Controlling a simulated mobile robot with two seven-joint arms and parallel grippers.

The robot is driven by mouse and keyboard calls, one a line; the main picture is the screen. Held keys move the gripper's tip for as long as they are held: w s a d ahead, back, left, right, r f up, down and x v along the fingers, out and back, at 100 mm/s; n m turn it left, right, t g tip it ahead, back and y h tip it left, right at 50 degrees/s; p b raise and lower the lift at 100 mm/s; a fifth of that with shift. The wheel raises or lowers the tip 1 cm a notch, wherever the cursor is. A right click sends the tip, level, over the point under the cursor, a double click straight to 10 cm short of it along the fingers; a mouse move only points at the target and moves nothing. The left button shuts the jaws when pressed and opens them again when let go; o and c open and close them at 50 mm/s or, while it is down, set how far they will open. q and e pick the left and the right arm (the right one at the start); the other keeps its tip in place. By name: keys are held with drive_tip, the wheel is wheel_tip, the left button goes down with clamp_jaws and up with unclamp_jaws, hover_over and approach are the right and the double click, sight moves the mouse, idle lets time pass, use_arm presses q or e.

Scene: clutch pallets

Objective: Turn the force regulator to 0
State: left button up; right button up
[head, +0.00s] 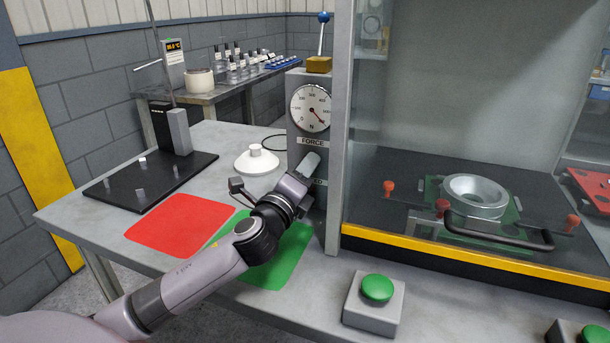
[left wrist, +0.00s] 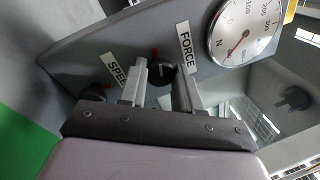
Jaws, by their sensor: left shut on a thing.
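The force regulator is a dark knob (left wrist: 161,73) with a red mark, below the FORCE label on the grey control panel (head: 297,134). My left gripper (left wrist: 160,66) has its two fingers on either side of this knob and is shut on it. In the head view the left gripper (head: 309,165) is at the panel below the FORCE label and hides the knob. The round gauge (head: 311,107) above has a red needle pointing to the lower right. It also shows in the left wrist view (left wrist: 246,30). My right gripper is in neither view.
A second dark knob (left wrist: 94,92) sits beside the SPEED label. A glass-fronted cabinet (head: 338,150) stands close right of the panel. A green button box (head: 374,303) is in front. Red (head: 180,224) and green (head: 272,268) mats and a white round part (head: 256,162) lie left.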

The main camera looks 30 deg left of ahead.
use_arm(q)
drive_tip(key=n+y, duration=0.1)
drive_tip(key=n, duration=0.5)
drive_tip(key=n+y, duration=0.2)
drive_tip(key=n, duration=0.5)
drive_tip(key=shift+d+g+b, duration=0.15)
drive_tip(key=shift+g+b, duration=0.25)
drive_tip(key=shift+n, duration=0.3)
drive_tip(key=o, duration=1)
drive_tip(key=shift+o, duration=0.2)
drive_tip(key=shift+s, duration=0.1)
drive_tip(key=r+v, duration=0.1)
drive_tip(key=v, duration=0.5)
drive_tip(key=shift+s+d+f, duration=0.25)
drive_tip(key=shift+s+f, duration=0.15)
drive_tip(key=shift+f, duration=0.1)
drive_tip(key=shift+r, duration=0.1)
